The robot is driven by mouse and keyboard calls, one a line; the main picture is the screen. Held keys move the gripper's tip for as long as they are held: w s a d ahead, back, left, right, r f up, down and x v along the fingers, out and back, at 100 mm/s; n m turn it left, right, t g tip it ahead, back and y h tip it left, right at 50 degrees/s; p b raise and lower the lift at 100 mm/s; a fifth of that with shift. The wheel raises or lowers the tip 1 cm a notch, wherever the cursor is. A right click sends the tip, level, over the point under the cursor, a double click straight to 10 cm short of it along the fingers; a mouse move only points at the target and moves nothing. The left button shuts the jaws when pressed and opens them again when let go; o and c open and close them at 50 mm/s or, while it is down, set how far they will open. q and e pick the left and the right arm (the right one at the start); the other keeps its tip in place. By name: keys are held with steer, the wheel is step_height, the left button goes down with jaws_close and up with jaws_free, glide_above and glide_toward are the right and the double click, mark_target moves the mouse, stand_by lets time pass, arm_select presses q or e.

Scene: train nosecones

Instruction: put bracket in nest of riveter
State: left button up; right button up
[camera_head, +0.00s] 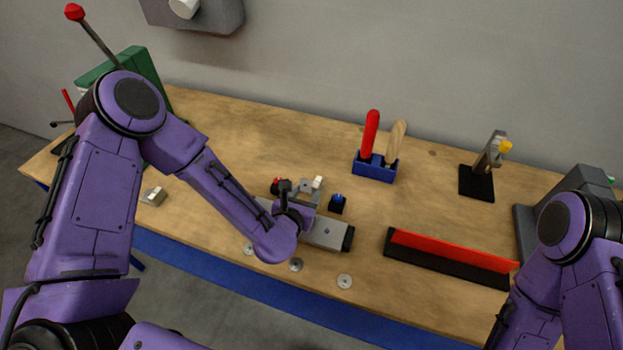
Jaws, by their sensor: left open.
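My left gripper (300,190) is over the middle of the bench, just behind a grey block-shaped fixture (328,233). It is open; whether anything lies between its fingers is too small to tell. A small grey metal piece (153,196), which may be the bracket, lies on the bench at the left, well apart from the gripper. A green machine (135,68) with a red-knobbed lever, possibly the riveter, stands at the back left. My left arm hides most of it, and no nest shows. My right arm comes in at the lower right; its gripper is out of the picture.
A blue holder (375,167) carries red and wooden handles. A black-based clamp (477,183) stands at the back right. A black and red strip (450,257) lies at the front right, near a grey machine (530,230). Several small discs (344,281) lie along the front edge.

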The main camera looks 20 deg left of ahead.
mark_target(317, 184)
arm_select(q)
steer(key=shift+w+d, duration=0.25)
steer(key=shift+w, duration=0.15)
steer(key=p+x, duration=0.3)
steer(key=x, duration=0.3)
steer(key=shift+d+f, duration=0.15)
steer(key=shift+f, duration=0.1)
steer(key=shift+s, duration=0.15)
jaws_close()
